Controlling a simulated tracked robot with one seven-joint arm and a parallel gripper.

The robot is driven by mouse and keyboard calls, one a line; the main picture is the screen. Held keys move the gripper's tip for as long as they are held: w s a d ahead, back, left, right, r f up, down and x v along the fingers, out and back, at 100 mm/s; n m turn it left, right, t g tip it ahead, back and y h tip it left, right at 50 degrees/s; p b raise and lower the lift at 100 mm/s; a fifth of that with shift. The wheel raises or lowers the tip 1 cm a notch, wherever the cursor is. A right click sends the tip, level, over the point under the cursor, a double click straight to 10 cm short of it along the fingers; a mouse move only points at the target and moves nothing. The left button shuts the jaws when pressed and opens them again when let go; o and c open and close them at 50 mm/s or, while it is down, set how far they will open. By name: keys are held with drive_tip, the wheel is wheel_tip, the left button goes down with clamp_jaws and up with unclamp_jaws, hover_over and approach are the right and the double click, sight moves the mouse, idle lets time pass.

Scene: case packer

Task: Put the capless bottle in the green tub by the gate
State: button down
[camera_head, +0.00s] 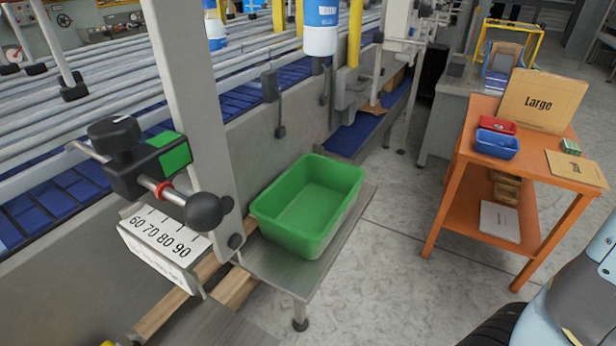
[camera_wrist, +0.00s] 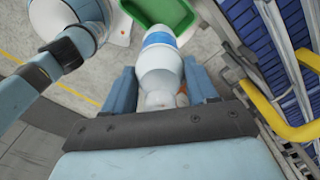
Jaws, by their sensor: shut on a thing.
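The green tub (camera_head: 310,205) stands empty on a grey metal shelf beside the conveyor in the head view. In the wrist view, part of the tub (camera_wrist: 184,34) shows at the top, beyond the bottle. My gripper (camera_wrist: 160,88) is shut on a white bottle (camera_wrist: 160,65) with a blue band. The bottle's narrow end is between the jaws and its wide body points away, toward the tub. Its mouth is not clear, so I cannot tell whether it has a cap. My gripper is not in the head view.
A grey post with a scale plate (camera_head: 165,240) stands just left of the tub. Another white bottle with a blue label (camera_head: 320,38) is above the conveyor side. An orange table (camera_head: 470,150) with small bins stands right. Floor between is clear. A yellow rail (camera_wrist: 270,115) is right of my gripper.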

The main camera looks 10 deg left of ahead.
drive_tip(key=s+d+f+n, duration=0.2)
drive_tip(key=s+d+f, duration=0.1)
drive_tip(key=f, duration=0.5)
drive_tip(key=s+d+f+n, duration=0.3)
drive_tip(key=f, duration=0.4)
drive_tip(key=s+d+f+n, duration=0.2)
drive_tip(key=s+d+f, duration=0.15)
drive_tip(key=f, duration=0.45)
drive_tip(key=w+a+f, duration=0.9)
drive_tip(key=a+f, duration=0.1)
drive_tip(key=f, duration=0.3)
drive_tip(key=shift+a+f, duration=0.2)
drive_tip(key=shift+a, duration=0.05)
drive_tip(key=shift+c, duration=1.6)
unclamp_jaws()
drive_tip(key=shift+f, duration=0.1)
